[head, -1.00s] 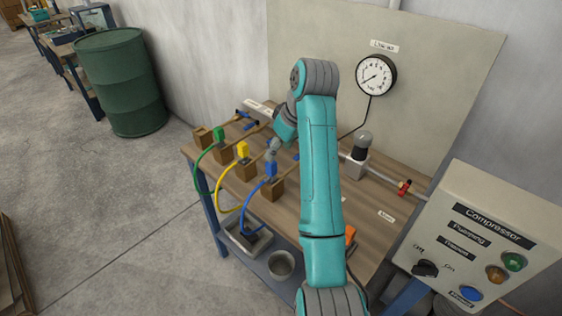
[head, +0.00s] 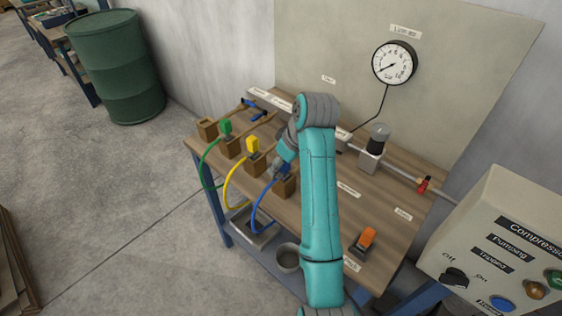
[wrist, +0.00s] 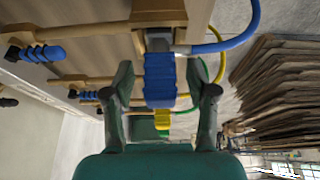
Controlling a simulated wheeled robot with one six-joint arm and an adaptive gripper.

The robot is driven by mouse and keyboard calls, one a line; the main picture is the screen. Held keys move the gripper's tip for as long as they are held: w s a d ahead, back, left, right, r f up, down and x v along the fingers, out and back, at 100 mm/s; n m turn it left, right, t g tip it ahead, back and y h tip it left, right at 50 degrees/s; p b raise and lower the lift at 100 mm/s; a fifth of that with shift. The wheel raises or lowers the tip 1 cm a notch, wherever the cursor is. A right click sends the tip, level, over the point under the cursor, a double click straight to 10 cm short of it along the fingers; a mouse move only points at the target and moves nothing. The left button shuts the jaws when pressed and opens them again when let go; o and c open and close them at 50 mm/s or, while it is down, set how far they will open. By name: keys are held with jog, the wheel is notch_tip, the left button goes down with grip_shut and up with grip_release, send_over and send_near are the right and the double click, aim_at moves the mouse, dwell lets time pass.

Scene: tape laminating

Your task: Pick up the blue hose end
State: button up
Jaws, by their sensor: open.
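The blue hose end (wrist: 160,78) is a ribbed blue connector at a wooden block (wrist: 158,12) on the bench. In the wrist view it lies between the two fingers of my gripper (wrist: 160,72). The fingers are open, with a visible gap on each side of it. The blue hose (head: 261,205) curves down off the bench's front edge.
The green hose end (head: 225,128) and yellow hose end (head: 252,145) stand on blocks to the left. An orange-topped item (head: 366,240) lies right of my arm. A pressure gauge (head: 394,63) hangs behind. The compressor panel (head: 500,245) is at right.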

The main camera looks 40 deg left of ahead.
jog(key=shift+f, duration=0.2)
grip_shut()
